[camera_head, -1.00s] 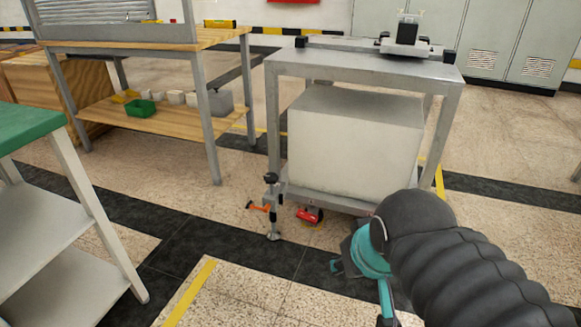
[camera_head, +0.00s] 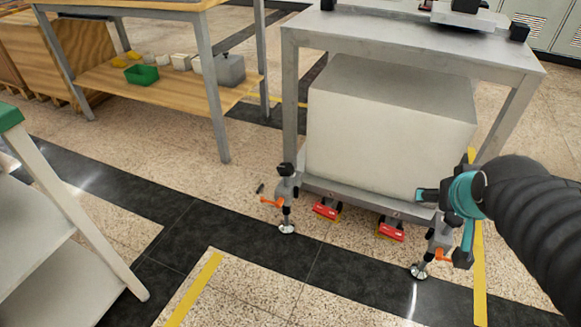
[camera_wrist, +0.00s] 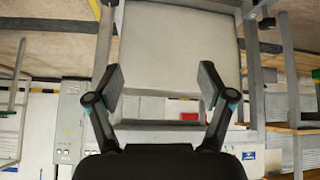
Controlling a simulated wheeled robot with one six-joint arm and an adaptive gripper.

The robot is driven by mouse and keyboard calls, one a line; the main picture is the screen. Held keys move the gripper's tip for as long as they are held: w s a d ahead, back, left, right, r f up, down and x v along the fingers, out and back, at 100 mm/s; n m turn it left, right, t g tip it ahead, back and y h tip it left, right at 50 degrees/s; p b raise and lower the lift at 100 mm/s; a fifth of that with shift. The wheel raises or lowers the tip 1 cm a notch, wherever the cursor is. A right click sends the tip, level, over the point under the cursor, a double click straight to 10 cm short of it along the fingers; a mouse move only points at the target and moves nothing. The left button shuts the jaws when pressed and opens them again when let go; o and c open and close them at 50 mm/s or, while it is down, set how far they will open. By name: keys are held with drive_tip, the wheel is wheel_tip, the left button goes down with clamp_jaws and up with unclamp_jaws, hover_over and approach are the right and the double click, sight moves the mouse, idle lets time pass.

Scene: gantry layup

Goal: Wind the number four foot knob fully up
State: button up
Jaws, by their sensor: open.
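The grey gantry stand (camera_head: 410,45) holds a large pale box (camera_head: 385,125) low in its frame. Its near left foot (camera_head: 286,205) has a black knob (camera_head: 285,170) on top and an orange lever at its side. Its near right foot (camera_head: 420,268) also has an orange lever (camera_head: 443,256); its top is largely hidden by my gripper. No foot number is readable. My gripper (camera_head: 443,226) is open at the near right corner, overlapping that foot in the picture; I cannot tell if they touch. The wrist view shows my open, empty fingers (camera_wrist: 162,88) with the box beyond.
Two red pieces (camera_head: 327,209) sit under the stand's lower edge between the feet. A wooden-shelved bench (camera_head: 165,85) stands behind left, a green-topped table (camera_head: 10,115) at left. Floor in front is clear, with yellow tape (camera_head: 195,290).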

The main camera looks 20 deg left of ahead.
drive_tip(key=w+a+f+n+t+y, duration=0.1)
drive_tip(key=w+a+f, duration=0.2)
drive_tip(key=w, duration=0.4)
drive_tip(key=w+a+f+n+t, duration=0.1)
drive_tip(key=w+a+f, duration=0.15)
drive_tip(key=w, duration=0.35)
drive_tip(key=n+t+y+b, duration=0.3)
drive_tip(key=n+y, duration=0.3)
drive_tip(key=y, duration=0.6)
approach(290, 172)
drive_tip(key=x, duration=1.2)
drive_tip(key=shift+w+a+f, duration=0.1)
drive_tip(key=shift+w+a, duration=0.05)
drive_tip(key=shift+a, duration=0.15)
drive_tip(key=c, duration=1.2)
